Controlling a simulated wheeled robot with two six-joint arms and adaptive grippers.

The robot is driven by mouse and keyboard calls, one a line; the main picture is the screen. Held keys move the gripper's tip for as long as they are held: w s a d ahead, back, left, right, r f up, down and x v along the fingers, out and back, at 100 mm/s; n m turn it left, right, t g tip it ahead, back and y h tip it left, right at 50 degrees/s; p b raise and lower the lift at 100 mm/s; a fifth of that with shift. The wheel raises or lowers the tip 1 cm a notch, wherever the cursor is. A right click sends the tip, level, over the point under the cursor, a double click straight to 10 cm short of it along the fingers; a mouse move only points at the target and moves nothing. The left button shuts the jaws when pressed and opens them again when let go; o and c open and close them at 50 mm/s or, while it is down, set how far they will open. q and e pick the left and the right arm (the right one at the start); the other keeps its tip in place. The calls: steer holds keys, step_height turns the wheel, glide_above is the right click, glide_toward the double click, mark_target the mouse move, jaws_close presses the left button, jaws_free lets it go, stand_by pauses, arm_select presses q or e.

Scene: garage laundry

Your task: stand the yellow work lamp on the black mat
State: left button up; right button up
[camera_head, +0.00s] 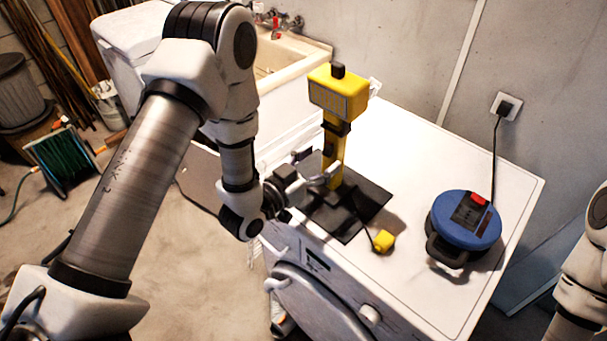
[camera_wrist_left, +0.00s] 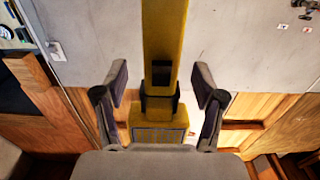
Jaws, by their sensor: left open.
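The yellow work lamp (camera_head: 334,105) is upright over the black mat (camera_head: 368,208), its lower end appearing to meet the mat near the rear left part. Its foot is partly hidden by my left gripper (camera_head: 322,180), so I cannot fully see the contact. My left gripper is open, with its fingers either side of the lamp's post. In the left wrist view, the lamp (camera_wrist_left: 165,45) shows between the two spread fingers (camera_wrist_left: 159,82), with gaps on both sides. My right gripper is out of view.
The mat lies on a white washing machine (camera_head: 440,160). A small yellow block (camera_head: 383,241) with a black cord lies by the mat's front right edge. A blue cable reel (camera_head: 466,219) stands right, its cord reaching a wall socket (camera_head: 506,106). The white top behind is clear.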

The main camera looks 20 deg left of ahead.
arm_select(q)
steer(key=b+v, duration=0.1)
steer(key=v, duration=0.6)
